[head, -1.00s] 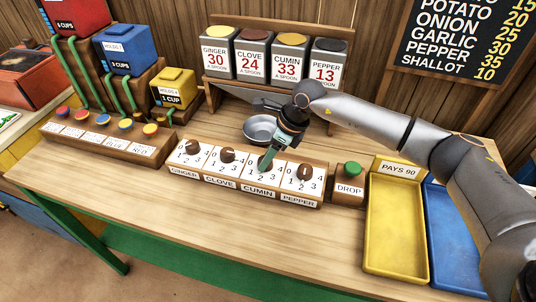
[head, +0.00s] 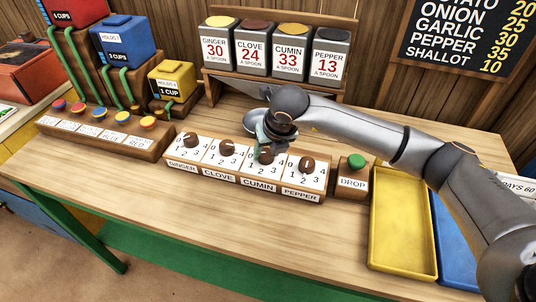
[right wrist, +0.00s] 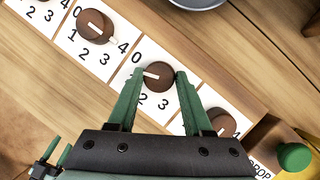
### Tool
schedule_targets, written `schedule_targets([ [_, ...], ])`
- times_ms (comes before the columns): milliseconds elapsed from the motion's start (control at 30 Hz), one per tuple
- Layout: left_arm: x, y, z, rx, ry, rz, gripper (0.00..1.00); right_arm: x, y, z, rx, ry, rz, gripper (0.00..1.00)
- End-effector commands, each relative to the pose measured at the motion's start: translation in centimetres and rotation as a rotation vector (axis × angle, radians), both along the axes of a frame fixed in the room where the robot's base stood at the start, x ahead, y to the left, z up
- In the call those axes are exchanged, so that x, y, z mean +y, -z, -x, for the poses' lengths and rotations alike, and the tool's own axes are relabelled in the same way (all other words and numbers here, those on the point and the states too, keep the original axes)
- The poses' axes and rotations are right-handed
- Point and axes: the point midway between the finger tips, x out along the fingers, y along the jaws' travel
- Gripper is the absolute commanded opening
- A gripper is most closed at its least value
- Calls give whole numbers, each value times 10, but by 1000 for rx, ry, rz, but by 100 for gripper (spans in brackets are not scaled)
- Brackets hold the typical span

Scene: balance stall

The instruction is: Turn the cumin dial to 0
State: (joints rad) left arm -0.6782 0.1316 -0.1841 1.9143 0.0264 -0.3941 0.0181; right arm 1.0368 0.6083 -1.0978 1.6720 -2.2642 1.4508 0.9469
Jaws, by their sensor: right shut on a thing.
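The cumin dial (head: 265,156) is a brown round knob with a white mark, third in the row of dials. Its printed scale shows several numbers from 0. My right gripper (right wrist: 153,85) has its green fingers on either side of the cumin dial (right wrist: 153,76) and is shut on it. In the right wrist view the dial's white mark points left, seemingly between 0 and the 1 hidden by a finger. In the head view my right gripper (head: 262,138) comes down on the dial from behind. My left gripper is not in view.
The clove dial (head: 226,147) and pepper dial (head: 307,164) flank the cumin dial closely. A green drop button (head: 356,161) stands to the right. A metal pan (head: 251,120) is behind. A yellow tray (head: 376,255) is at right; the table's front is clear.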

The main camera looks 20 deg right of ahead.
Motion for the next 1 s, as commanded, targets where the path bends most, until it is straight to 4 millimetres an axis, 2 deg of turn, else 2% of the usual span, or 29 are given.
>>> schedule_targets([
  [100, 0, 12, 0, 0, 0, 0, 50, 2, 2, 0, -2, 98, -2, 0],
  [500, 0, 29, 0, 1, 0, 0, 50, 3, 1, 0, 0, 336, -3, 0],
  [1000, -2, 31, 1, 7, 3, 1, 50, 3, 0, 0, 1, 399, -3, 0],
])
